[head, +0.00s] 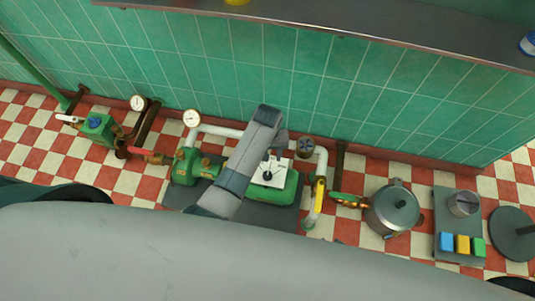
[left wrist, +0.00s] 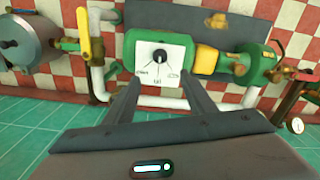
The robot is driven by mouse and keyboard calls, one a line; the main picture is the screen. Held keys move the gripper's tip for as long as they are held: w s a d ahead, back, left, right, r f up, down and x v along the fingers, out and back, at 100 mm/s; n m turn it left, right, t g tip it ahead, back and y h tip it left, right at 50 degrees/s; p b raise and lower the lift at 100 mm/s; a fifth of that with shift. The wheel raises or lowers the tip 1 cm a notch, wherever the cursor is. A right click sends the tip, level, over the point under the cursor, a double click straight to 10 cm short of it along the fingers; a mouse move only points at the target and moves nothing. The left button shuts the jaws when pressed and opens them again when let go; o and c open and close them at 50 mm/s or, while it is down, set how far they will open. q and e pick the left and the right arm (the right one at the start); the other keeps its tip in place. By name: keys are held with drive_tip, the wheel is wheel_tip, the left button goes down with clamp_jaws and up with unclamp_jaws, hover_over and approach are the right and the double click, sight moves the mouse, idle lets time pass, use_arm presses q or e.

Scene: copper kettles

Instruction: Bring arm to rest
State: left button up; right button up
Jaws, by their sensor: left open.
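My left gripper (left wrist: 163,82) is open in the left wrist view, its two dark fingers apart with nothing between them. Beyond it is the white dial panel (left wrist: 153,57) with a black knob, on a green pump unit. The panel also shows in the head view (head: 262,174), where a grey arm of mine reaches across the pump and hides part of it. The left fingers are near the lower edge of the panel in the wrist picture; I cannot tell whether they touch it. My right gripper's fingers cannot be made out in the head view.
A yellow valve lever (head: 319,193) on a white pipe and a steel pot (head: 393,209) stand right of the pump. Round gauges (head: 191,118) and a green valve (head: 98,126) are to its left. A metal shelf (head: 400,25) runs along the tiled wall.

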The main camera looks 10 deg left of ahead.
use_arm(q)
drive_tip(key=shift+f, duration=0.1)
idle(0.5)
drive_tip(key=s+a+f+m+t, duration=0.2)
drive_tip(key=s+a+f, duration=0.2)
drive_tip(key=s+f, duration=0.5)
drive_tip(key=s+a+f+m+t+h, duration=0.1)
drive_tip(key=s+a+f+m+t, duration=0.2)
drive_tip(key=s+f, duration=0.6)
drive_tip(key=s+a, duration=0.2)
drive_tip(key=s, duration=0.1)
drive_tip(key=shift+s+a, duration=0.15)
drive_tip(key=shift+s, duration=0.25)
drive_tip(key=shift+f, duration=0.1)
